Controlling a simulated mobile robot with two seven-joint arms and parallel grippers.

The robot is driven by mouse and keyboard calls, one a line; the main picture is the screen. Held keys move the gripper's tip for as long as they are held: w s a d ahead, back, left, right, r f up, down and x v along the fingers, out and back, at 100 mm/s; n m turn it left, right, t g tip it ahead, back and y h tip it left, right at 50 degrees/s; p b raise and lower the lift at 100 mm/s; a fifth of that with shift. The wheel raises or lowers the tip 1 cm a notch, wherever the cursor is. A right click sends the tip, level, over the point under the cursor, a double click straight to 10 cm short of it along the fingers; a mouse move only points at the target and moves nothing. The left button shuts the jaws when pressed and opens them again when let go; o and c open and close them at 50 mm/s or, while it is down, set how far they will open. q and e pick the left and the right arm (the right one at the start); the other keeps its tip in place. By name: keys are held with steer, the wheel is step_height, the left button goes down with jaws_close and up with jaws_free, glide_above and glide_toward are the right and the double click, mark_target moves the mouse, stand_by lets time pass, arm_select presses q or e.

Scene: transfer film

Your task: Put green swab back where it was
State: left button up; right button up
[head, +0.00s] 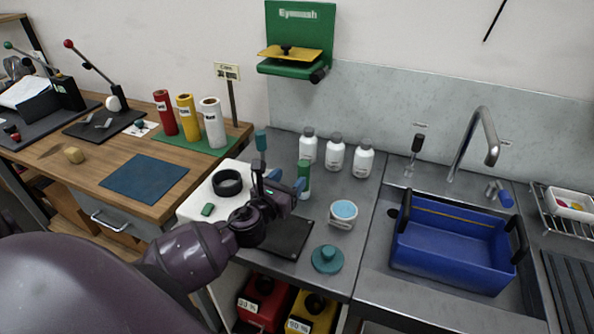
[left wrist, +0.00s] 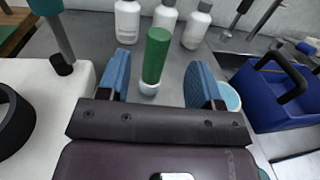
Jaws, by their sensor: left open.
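A green upright cylinder (head: 304,172) with a pale base stands on the grey counter; it also shows in the left wrist view (left wrist: 156,58). A teal-handled stick (head: 261,141) with a grey shaft and dark lower end stands left of it, also in the left wrist view (left wrist: 58,38). I cannot tell for certain which is the green swab. My left gripper (head: 286,184) is open and empty. In the left wrist view its blue pads (left wrist: 160,84) appear on either side of the green cylinder, without visible contact. My right gripper is out of view.
A jar with pale blue contents (head: 343,212), a teal knobbed disc (head: 327,260) and a black mat (head: 290,243) lie near the gripper. White bottles (head: 335,154) stand behind. A black ring (head: 228,183) sits on the white surface at left; a blue basin (head: 450,252) is right.

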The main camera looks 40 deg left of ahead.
arm_select(q)
steer(key=shift+s+d, duration=0.1)
steer(key=shift+s, duration=0.95)
